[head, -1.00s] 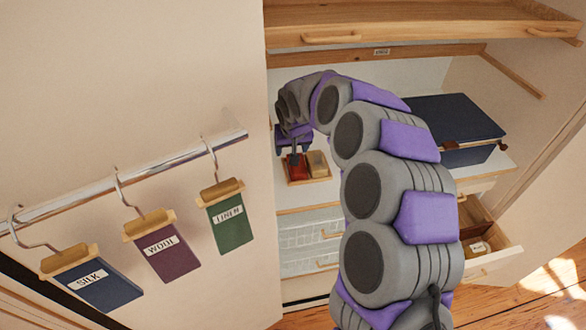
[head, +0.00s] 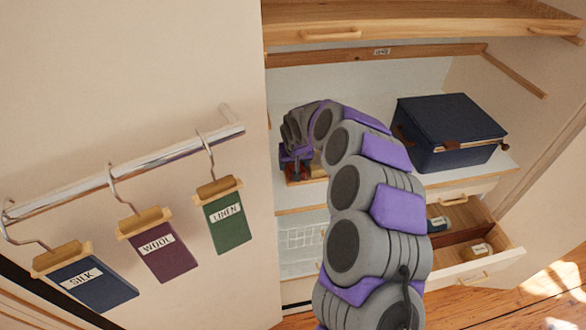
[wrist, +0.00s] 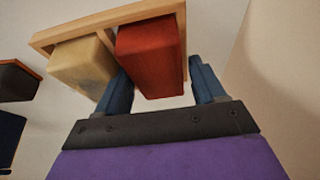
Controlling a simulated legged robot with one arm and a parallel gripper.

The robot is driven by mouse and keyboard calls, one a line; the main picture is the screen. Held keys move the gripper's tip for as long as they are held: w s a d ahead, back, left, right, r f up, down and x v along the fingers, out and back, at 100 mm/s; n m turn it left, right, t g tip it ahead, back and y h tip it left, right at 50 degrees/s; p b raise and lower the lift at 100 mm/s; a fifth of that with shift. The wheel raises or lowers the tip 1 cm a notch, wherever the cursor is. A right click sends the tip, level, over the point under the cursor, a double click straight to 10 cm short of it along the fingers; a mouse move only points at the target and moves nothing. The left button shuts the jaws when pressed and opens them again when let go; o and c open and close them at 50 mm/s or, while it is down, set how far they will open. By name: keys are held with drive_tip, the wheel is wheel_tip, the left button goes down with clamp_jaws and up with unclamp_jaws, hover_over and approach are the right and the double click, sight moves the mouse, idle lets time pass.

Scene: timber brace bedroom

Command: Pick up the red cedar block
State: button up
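The red cedar block (wrist: 150,58) sits in a shallow wooden tray (wrist: 105,18), beside a pale yellowish block (wrist: 82,68), in the wrist view. My gripper (wrist: 164,82) is open, with one blue finger on each side of the red block. A narrow gap shows between the block and the right finger; I cannot tell whether the left finger touches it. In the head view my gripper (head: 296,168) is over the tray on the cabinet shelf, and it hides most of the red block.
A dark blue box (head: 450,130) stands on the shelf to the right. An open drawer (head: 465,272) below holds small labelled blocks. A rail (head: 130,172) at left carries hangers with silk, wool and linen samples. A wooden shelf (head: 420,25) is above.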

drive_tip(key=shift+d, duration=0.4)
drive_tip(key=shift+r, duration=0.15)
drive_tip(key=shift+c, duration=0.6)
drive_tip(key=shift+d+r, duration=0.1)
drive_tip(key=shift+d, duration=0.2)
drive_tip(key=c, duration=0.3)
drive_tip(key=shift+d, duration=0.1)
drive_tip(key=shift+c, duration=0.7)
drive_tip(key=shift+a, duration=0.3)
drive_tip(key=c, duration=0.4)
